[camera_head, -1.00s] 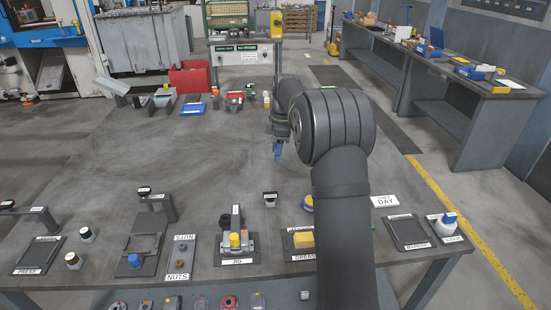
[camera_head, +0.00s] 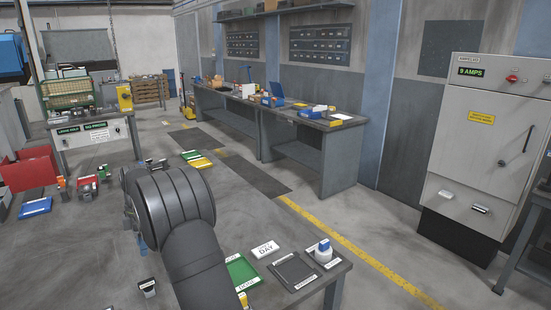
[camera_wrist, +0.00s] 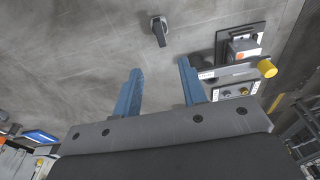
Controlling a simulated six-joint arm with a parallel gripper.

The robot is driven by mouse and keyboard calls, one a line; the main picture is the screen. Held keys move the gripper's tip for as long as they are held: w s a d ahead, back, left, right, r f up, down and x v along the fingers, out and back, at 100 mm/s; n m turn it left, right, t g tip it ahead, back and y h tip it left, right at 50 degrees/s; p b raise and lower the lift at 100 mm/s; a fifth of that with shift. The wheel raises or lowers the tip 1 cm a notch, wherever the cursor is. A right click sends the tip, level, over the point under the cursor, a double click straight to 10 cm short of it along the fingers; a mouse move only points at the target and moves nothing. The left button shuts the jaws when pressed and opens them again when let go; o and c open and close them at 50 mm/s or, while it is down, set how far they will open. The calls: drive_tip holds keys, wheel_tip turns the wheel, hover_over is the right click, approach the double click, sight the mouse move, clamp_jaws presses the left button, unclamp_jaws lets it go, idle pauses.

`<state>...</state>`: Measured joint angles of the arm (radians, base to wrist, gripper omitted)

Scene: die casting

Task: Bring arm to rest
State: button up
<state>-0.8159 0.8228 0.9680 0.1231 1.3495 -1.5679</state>
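My gripper shows in the wrist view (camera_wrist: 160,92) with its two blue fingers apart and nothing between them. It hangs above the grey table top (camera_wrist: 85,45), short of a small black upright piece (camera_wrist: 159,28). A jig (camera_wrist: 240,48) with a yellow knob lies to the right in that view. In the head view my dark arm rises from the bottom over the table (camera_head: 90,245), and its wrist hides most of the gripper; only a bit of blue finger shows at its left edge.
A grey cabinet reading 9 AMPS (camera_head: 478,150) stands at right. Benches (camera_head: 315,155) line the wall. A red bin (camera_head: 28,168) is at left.

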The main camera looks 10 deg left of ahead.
sight(147, 281)
drive_tip(key=f, duration=0.9)
drive_tip(key=s+a+f, duration=0.1)
drive_tip(key=f, duration=0.3)
drive_tip(key=shift+s+a+f, duration=0.1)
drive_tip(key=shift+f, duration=0.3)
drive_tip(key=shift+r, duration=0.2)
wheel_tip(147, 281, up, 18)
drive_tip(key=w+d+f, duration=0.1)
drive_tip(key=w+d, duration=0.1)
drive_tip(key=f, duration=0.5)
drive_tip(key=s+a+f, duration=0.1)
drive_tip(key=f, duration=0.5)
drive_tip(key=s+a+f, duration=0.1)
drive_tip(key=f, duration=0.5)
drive_tip(key=shift+n, duration=0.7)
wheel_tip(147, 281, up, 7)
drive_tip(key=shift+f, duration=0.1)
drive_tip(key=shift+r+n, duration=0.4)
drive_tip(key=shift+r, duration=0.5)
